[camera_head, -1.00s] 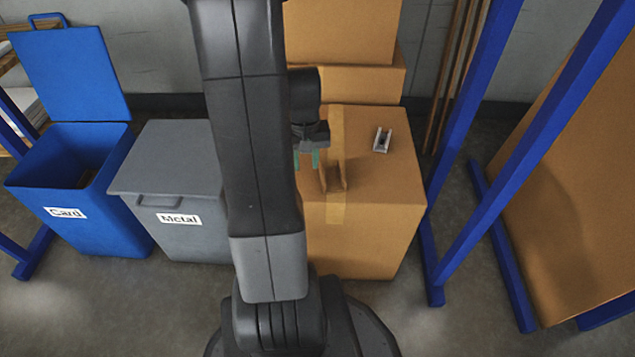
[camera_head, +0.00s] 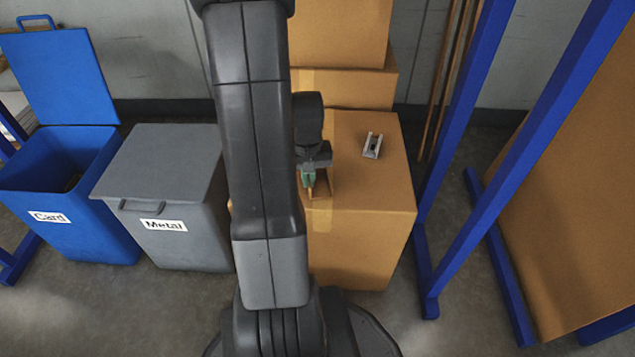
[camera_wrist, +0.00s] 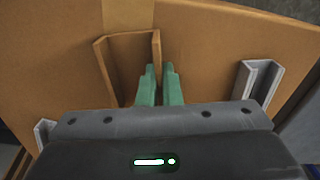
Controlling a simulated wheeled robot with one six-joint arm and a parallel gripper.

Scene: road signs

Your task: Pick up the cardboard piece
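The cardboard piece (camera_wrist: 128,65) is a small brown folded channel with upright walls, by the tape strip on the large cardboard box (camera_head: 375,215). It also shows in the head view (camera_head: 323,184), partly hidden behind my gripper. My gripper (camera_wrist: 159,70) points down at it, with its two green fingers close together. The piece's right wall runs between the fingertips, and the fingers are closed on it. In the head view my gripper (camera_head: 308,180) is low over the box top. I cannot tell whether the piece touches the box top.
A grey metal channel (camera_head: 373,146) lies on the box to the right. Another metal piece (camera_wrist: 43,133) shows at lower left in the wrist view. An open blue Card bin (camera_head: 90,235) and a closed grey Metal bin (camera_head: 185,245) stand left. Blue frame posts (camera_head: 450,150) stand right.

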